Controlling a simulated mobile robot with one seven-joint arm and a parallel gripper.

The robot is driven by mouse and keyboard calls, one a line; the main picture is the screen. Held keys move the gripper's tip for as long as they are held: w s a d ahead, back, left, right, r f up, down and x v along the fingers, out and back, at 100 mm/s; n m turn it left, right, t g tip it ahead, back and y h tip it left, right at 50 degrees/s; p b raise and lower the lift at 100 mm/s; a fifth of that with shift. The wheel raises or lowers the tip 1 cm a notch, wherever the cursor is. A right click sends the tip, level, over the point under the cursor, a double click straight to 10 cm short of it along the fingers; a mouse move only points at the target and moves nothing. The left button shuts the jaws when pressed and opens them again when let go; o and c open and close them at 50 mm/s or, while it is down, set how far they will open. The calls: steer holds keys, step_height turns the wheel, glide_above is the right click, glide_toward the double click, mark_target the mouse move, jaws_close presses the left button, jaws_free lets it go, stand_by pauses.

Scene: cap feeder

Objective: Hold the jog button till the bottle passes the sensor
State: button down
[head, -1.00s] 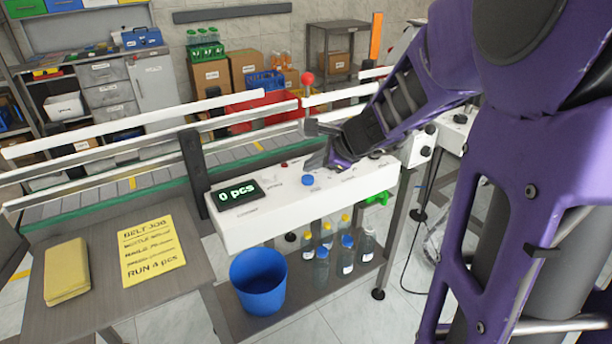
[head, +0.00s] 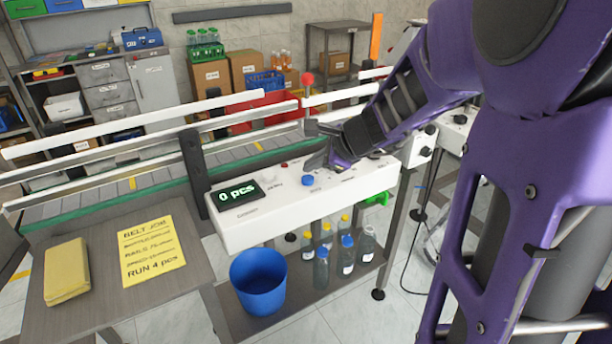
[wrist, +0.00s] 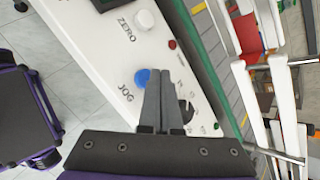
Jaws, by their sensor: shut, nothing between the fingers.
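The blue jog button (head: 308,180) sits on the white control panel (head: 240,233). In the wrist view the button (wrist: 141,76) shows beside the label JOG. My gripper (head: 314,162) is over the panel just behind the button. In the wrist view its two fingers (wrist: 165,75) are together and empty, with their tips close to the button's right side. I cannot tell whether they touch it. The panel's display (head: 237,194) reads 0 pcs. The conveyor belt (head: 100,200) runs behind the panel. I make out no bottle on its visible part, and I cannot identify the sensor.
White guide rails (head: 130,124) line the belt. A white ZERO knob (wrist: 144,20) and a red button (wrist: 172,44) are near the jog button. Several bottles (head: 347,256) and a blue bucket (head: 258,280) stand below. A yellow note (head: 152,250) reads RUN 4 pcs.

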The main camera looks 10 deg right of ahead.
steer(key=shift+f, duration=0.15)
steer(key=shift+f+b, duration=0.3)
steer(key=shift+b, duration=0.15)
